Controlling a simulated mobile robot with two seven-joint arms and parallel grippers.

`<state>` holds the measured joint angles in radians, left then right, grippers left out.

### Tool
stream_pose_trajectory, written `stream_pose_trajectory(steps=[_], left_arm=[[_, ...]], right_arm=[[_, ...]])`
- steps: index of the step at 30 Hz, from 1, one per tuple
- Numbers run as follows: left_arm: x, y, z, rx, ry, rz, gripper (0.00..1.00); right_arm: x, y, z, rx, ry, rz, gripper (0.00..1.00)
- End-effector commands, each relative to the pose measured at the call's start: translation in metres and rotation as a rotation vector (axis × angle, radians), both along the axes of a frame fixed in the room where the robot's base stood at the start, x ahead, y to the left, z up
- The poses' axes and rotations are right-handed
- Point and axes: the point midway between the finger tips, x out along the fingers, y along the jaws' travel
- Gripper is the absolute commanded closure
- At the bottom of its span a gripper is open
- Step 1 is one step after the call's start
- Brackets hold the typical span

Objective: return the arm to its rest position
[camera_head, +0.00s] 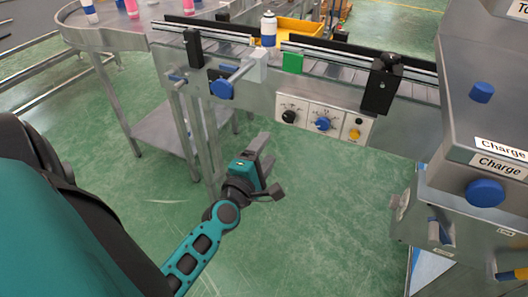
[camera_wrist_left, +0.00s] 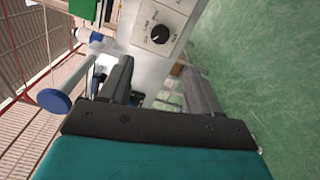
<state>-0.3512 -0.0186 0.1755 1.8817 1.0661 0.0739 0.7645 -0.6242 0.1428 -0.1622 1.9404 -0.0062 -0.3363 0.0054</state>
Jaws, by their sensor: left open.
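My left gripper (camera_head: 264,160) is in the middle of the head view, over the green floor and in front of the conveyor frame. Its jaws are open with nothing between them. In the left wrist view the two dark fingers of the left gripper (camera_wrist_left: 160,85) stand apart, with the conveyor's side and floor visible beyond. My teal left arm (camera_head: 200,250) comes in from the lower left. My right gripper does not show in either view.
The conveyor (camera_head: 260,100) carries a white-and-blue can (camera_head: 268,29) and a control panel (camera_head: 322,120). A blue knob (camera_head: 222,89) sticks out near my gripper. A round metal table (camera_head: 105,38) stands at the back left. A grey machine (camera_head: 480,110) stands at the right.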

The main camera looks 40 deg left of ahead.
Motion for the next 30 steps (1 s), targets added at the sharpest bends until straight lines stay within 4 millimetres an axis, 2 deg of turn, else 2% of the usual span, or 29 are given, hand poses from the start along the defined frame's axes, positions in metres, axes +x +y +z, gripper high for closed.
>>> stream_pose_trajectory(steps=[15,19,23,27,30], left_arm=[[0.000,0.000,0.000,0.004,0.002,-0.001,0.37],[-0.002,-0.012,-0.005,0.104,0.047,-0.048,0.37],[-0.014,-0.048,-0.025,0.418,0.172,-0.191,0.37],[-0.044,-0.093,-0.059,0.892,0.323,-0.418,0.37],[-0.070,-0.117,-0.084,1.214,0.399,-0.576,0.37]], right_arm=[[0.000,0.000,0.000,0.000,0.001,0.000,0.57],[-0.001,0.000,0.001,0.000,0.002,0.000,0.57],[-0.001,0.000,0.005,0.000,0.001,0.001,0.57],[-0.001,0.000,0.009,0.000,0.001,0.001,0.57],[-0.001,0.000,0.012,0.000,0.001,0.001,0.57]])
